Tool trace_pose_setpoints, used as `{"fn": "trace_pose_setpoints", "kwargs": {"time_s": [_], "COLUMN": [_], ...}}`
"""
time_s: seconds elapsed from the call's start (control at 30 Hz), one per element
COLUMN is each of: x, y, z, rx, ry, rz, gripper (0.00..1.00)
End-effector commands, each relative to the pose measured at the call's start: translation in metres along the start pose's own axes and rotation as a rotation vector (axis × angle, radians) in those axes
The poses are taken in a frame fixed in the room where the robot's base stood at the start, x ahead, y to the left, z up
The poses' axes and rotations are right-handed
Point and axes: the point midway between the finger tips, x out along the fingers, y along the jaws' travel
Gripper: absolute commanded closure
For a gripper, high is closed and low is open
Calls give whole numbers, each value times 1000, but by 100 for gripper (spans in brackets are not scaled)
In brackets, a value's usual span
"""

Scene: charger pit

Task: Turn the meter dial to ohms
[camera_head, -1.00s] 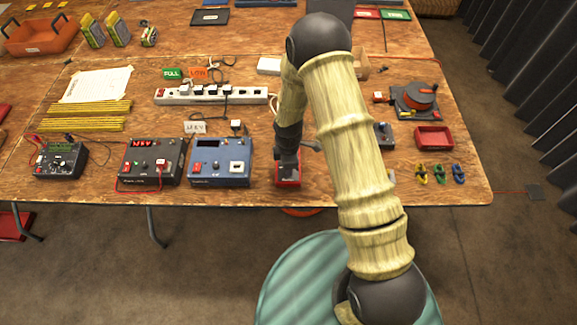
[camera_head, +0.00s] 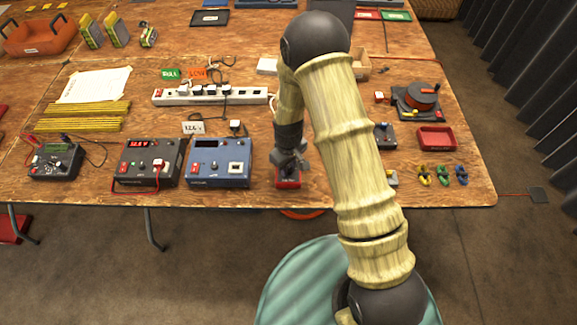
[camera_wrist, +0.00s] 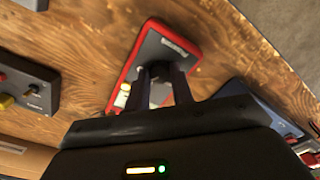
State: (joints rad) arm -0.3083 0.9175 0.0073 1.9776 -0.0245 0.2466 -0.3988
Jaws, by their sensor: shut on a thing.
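A red-rimmed dark meter (camera_head: 288,184) lies at the table's front edge, below my gripper (camera_head: 289,169). In the wrist view the meter (camera_wrist: 151,46) is tilted, with a printed label at its far end and a pale patch near its lower end. My gripper (camera_wrist: 161,72) is shut on a dark dial (camera_wrist: 158,69) on the meter's face. The fingers cover most of the dial, so its pointer and the markings around it cannot be read.
A blue unit (camera_head: 220,162), a black unit (camera_head: 150,163) with a red display and another dark instrument (camera_head: 55,161) stand to the left. A power strip (camera_head: 210,97) lies behind. A red tray (camera_head: 436,138) and small coloured clips (camera_head: 441,176) are at right.

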Motion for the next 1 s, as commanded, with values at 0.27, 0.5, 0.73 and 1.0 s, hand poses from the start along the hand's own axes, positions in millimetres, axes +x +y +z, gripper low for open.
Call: {"fn": "trace_pose_setpoints", "kwargs": {"time_s": [0.27,0.5,0.73,1.0], "x": [0,0,-1,-1], "y": [0,0,0,0], "z": [-1,0,-1,0], "rx": [253,421,505,526], "ry": [2,2,2,1], "rz": [1,0,1,1], "gripper": [100,100,100,100]}}
